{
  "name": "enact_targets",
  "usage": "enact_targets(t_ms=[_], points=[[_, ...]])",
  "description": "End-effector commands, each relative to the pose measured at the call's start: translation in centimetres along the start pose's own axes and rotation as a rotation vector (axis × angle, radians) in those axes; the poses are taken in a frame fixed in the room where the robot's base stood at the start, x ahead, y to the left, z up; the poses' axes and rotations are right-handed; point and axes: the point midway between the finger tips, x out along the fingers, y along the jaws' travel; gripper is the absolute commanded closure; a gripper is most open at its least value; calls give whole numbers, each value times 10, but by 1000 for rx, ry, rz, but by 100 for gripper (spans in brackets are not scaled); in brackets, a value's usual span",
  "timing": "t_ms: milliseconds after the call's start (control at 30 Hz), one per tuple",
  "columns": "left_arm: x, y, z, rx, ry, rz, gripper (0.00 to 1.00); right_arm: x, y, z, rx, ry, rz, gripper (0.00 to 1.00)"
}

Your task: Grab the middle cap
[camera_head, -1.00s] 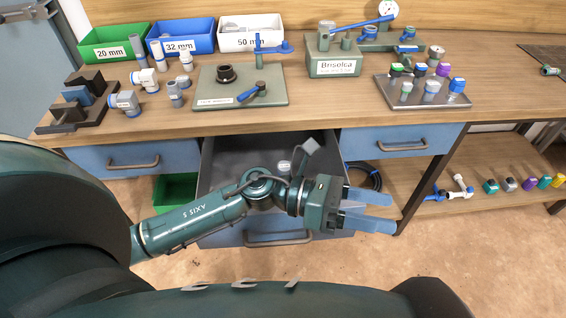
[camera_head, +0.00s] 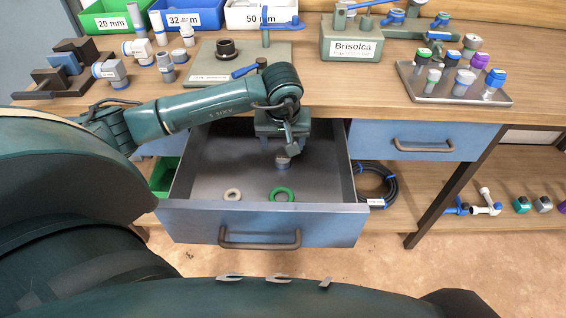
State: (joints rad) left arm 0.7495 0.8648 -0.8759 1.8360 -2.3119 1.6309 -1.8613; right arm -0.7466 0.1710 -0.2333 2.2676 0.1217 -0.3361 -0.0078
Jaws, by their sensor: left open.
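My left gripper (camera_head: 284,146) reaches over the open drawer (camera_head: 205,170) and points down into it; it is open. Its fingers are mostly hidden behind its own wrist and body. A small grey round cap-like piece (camera_head: 283,163) shows just below the gripper, near the drawer's middle; I cannot tell whether the fingers are around it. A pale ring (camera_head: 232,195) and a green ring (camera_head: 281,194) lie near the drawer's front. More capped fittings stand on a metal tray (camera_head: 440,92) on the bench at right. My right gripper is not in view.
The drawer front (camera_head: 330,225) and its side walls surround the gripper. Above, the bench (camera_head: 370,100) carries a green plate (camera_head: 210,70), a Brisolca block (camera_head: 352,40), grey fittings and labelled bins. A coiled black hose (camera_head: 375,185) lies on the lower shelf at right.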

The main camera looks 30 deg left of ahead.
Motion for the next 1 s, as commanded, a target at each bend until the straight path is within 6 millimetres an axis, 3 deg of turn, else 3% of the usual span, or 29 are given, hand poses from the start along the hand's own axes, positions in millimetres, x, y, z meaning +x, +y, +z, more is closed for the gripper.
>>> enact_targets(t_ms=[100, 367, 667, 1000], points=[[23, 0, 1, -2, -4, -1, 35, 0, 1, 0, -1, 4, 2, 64], [43, 0, 0, -2, -2, 0, 35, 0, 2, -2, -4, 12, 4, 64], [85, -1, -4, -2, -3, 2, 35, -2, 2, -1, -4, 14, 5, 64], [90, -1, -5, -1, -1, 2, 37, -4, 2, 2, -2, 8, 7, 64]])
